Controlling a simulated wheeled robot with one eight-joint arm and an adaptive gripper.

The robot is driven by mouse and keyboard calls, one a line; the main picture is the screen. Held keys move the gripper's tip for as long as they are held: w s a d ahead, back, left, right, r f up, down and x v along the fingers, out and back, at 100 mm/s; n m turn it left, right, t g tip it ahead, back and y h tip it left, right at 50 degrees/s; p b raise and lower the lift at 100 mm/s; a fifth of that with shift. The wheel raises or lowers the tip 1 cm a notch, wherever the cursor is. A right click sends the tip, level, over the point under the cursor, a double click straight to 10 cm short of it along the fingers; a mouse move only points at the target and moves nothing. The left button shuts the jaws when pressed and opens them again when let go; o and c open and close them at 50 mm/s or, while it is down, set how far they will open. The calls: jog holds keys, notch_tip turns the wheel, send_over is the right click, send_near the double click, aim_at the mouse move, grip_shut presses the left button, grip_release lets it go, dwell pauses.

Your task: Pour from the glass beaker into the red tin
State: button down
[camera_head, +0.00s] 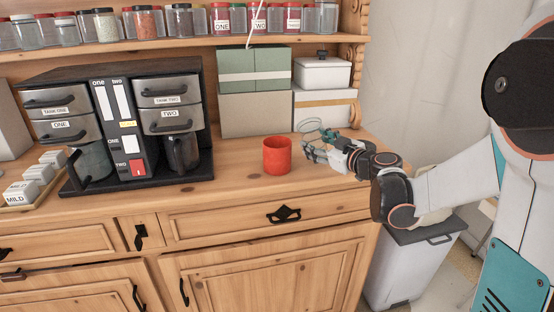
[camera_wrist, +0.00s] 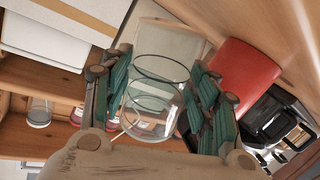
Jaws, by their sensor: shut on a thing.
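The red tin (camera_head: 277,155) stands upright on the dresser top, right of the coffee machine. It also shows in the wrist view (camera_wrist: 244,75), just right of my gripper. The glass beaker (camera_head: 312,131) is clear and hard to make out in the head view, a little right of the tin. In the wrist view the beaker (camera_wrist: 155,100) sits between the green-padded fingers of my gripper (camera_wrist: 165,105), which is shut on it. In the head view my gripper (camera_head: 318,151) reaches in from the right. The beaker's contents cannot be made out.
A black coffee machine (camera_head: 125,122) stands to the left. Green boxes (camera_head: 253,70) and white boxes (camera_head: 322,72) are stacked behind the tin. A shelf of jars (camera_head: 185,22) runs above. The dresser top left of the tin is clear up to the machine.

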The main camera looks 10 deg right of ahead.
aim_at(324, 136)
jog(key=shift+s+d+f+m+t+y+b, duration=0.15)
jog(key=shift+d+f+m+b, duration=0.15)
jog(key=shift+f+m+b, duration=0.2)
jog(key=shift+w+d+f+m+t+y+b, duration=0.15)
jog(key=shift+d+f+m+b, duration=0.15)
jog(key=shift+f+m+b, duration=0.15)
jog(key=shift+s+d+f+m+b, duration=0.1)
jog(key=shift+d+f+m+b, duration=0.1)
jog(key=shift+m+b, duration=0.3)
jog(key=shift+r+m+t, duration=0.15)
jog(key=shift+m+t, duration=0.15)
jog(key=shift+m, duration=0.05)
jog(key=shift+r+p, duration=1.85)
jog(key=shift+r, duration=0.45)
jog(key=shift+f, duration=0.1)
